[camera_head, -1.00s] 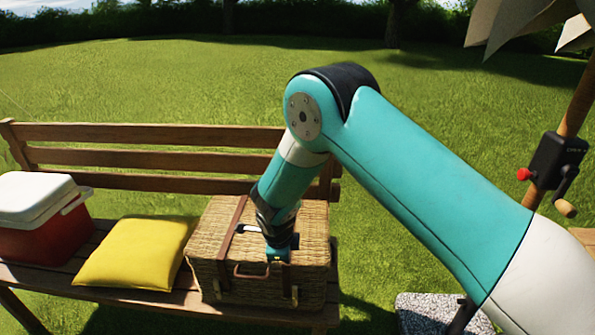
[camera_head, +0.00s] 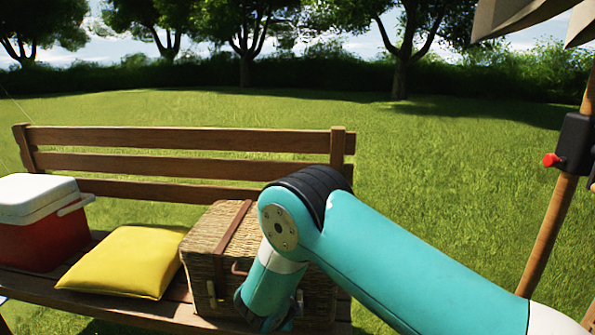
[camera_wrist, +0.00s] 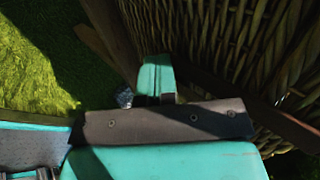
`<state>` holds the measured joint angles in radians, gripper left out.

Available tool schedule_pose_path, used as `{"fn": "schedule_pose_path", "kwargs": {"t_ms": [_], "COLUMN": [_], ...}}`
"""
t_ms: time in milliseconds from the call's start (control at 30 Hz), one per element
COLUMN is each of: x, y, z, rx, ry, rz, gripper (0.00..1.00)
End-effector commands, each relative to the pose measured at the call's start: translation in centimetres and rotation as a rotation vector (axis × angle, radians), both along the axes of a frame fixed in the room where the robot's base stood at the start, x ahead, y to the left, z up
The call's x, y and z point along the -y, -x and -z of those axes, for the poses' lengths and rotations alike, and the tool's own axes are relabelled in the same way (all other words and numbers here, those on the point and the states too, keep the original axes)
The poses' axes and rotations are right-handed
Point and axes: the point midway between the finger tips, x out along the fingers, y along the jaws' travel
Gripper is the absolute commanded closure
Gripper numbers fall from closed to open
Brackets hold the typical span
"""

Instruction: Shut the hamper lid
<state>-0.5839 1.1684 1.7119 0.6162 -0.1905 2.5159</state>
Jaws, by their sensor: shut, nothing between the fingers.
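The wicker hamper (camera_head: 208,245) stands on the bench, partly behind my arm. Its lid (camera_head: 225,225) lies down on the body and looks shut, with a brown leather strap over it. A handle and a pale latch show on the front; my arm hides the right part. My wrist is low in front of the hamper, and its fingertips cannot be made out in the head view. In the wrist view my gripper (camera_wrist: 156,78) is shut and empty, close beside the woven hamper wall (camera_wrist: 225,40). I cannot tell whether it touches the wall.
A yellow cushion (camera_head: 125,262) lies left of the hamper. A red cooler with a white lid (camera_head: 38,197) stands at the bench's left end. The wooden bench (camera_head: 110,308) has a slatted back. A wooden pole (camera_head: 548,235) with a black crank box rises at right. Open grass lies behind.

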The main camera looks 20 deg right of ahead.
Motion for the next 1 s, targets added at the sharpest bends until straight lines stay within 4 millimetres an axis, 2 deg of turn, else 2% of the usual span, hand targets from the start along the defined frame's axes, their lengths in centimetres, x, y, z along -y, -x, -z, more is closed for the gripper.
{"fn": "schedule_pose_path", "kwargs": {"t_ms": [133, 600, 733, 867, 900, 933, 1000], "x": [0.1, 0.2, 0.1, -0.1, -0.3, -0.8, -1.5], "y": [-0.1, -0.1, -0.1, -0.1, 0.2, 1.1, 2.7], "z": [0.7, 0.7, -0.9, -4.0, -4.8, -4.5, -5.2], "rx": [-0.002, -0.005, -0.002, 0.003, 0.003, -0.001, 0.000], "ry": [-0.001, -0.005, -0.005, -0.003, -0.001, 0.000, 0.001], "rz": [-0.001, 0.001, 0.001, -0.003, -0.006, -0.011, -0.013], "gripper": [1.00, 1.00, 1.00, 1.00, 1.00, 1.00, 1.00]}}
